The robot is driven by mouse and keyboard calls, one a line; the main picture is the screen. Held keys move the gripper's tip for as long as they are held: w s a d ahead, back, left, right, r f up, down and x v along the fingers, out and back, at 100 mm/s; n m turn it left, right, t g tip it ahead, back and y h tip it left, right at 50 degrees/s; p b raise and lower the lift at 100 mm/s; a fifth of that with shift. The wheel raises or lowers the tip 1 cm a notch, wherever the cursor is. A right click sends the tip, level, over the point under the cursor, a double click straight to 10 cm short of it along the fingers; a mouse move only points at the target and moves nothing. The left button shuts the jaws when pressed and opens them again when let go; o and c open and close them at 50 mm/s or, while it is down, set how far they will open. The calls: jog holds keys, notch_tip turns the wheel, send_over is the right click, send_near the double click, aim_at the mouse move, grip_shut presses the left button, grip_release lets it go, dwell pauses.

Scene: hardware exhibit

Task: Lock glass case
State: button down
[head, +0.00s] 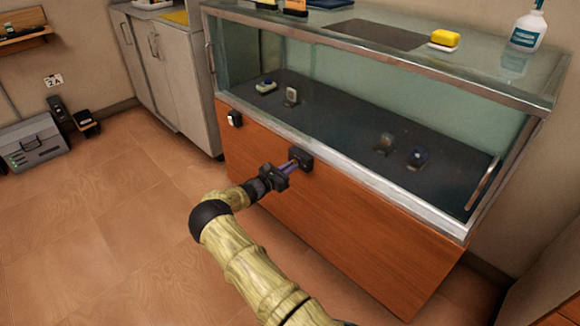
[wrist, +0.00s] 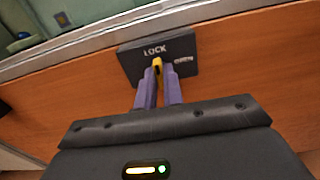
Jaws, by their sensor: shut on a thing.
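The glass case (head: 352,165) has a metal frame and a wooden front panel. A dark lock block (head: 300,159) sits on that panel just below the metal rim. In the wrist view the lock block (wrist: 183,54) carries the words LOCK at its top and OPEN at its right. A yellow key or knob (wrist: 157,65) stands at its middle, pointing toward LOCK. My gripper (head: 291,167) reaches the block from the left front. In the wrist view its purple fingers (wrist: 158,84) are shut on the yellow piece and partly hide it.
A yellow sponge (head: 444,39) and a spray bottle (head: 527,30) stand on the glass top.

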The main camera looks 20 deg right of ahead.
dwell(0.4)
jog(key=c, duration=1.5)
grip_release()
jog(key=shift+a, duration=0.1)
jog(key=p+v, duration=0.2)
jog(key=v, duration=1.5)
jog(key=shift+a+p, duration=0.1)
jog(key=shift+p, duration=0.3)
